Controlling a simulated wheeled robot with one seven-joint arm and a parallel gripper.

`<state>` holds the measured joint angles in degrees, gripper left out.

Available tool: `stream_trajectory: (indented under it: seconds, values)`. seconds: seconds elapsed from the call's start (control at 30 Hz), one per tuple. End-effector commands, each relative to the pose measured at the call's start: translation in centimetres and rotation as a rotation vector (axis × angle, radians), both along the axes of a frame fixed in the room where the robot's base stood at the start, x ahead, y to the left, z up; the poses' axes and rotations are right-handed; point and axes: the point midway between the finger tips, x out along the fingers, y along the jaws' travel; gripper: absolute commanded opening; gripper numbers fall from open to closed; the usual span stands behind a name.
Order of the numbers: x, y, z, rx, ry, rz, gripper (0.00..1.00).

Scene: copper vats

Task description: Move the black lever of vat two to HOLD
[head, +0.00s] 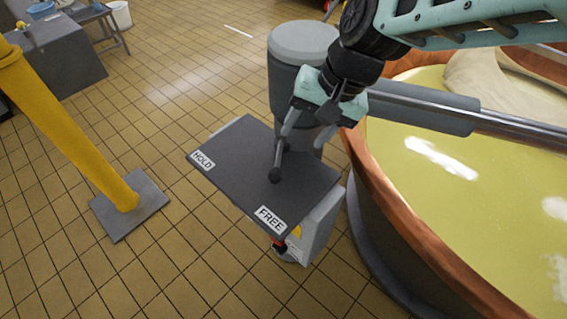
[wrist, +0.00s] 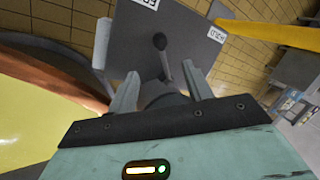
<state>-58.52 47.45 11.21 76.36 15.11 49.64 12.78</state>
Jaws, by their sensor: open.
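The black lever (head: 275,174) with a round knob stands at a dark grey panel. Its knob lies nearer the FREE label (head: 270,218) than the HOLD label (head: 202,160). In the wrist view the lever (wrist: 160,43) shows knob and stalk between the two fingers, with the knob beyond the fingertips. My gripper (head: 298,128) is open above the panel, at the lever's stalk. It also shows in the wrist view (wrist: 162,72), with a gap on both sides of the lever. I cannot tell whether a finger touches it.
The panel (head: 240,150) sits beside a grey post with a round top (head: 303,40). A copper-rimmed vat (head: 400,210) of yellow liquid is close on the right. A yellow post (head: 85,150) stands at the left. The tiled floor between is clear.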

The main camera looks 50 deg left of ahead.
Motion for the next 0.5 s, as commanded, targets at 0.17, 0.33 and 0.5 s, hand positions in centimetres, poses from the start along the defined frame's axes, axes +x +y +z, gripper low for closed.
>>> stream_trajectory:
  seconds: [0.17, 0.33, 0.5]
  values:
    - [-1.1, 0.9, -3.4, -0.004, 0.002, 0.003, 0.50]
    - [-1.9, 1.8, -6.7, -0.004, 0.001, 0.001, 0.50]
    - [-2.7, 2.7, -9.9, -0.003, 0.001, 0.001, 0.50]
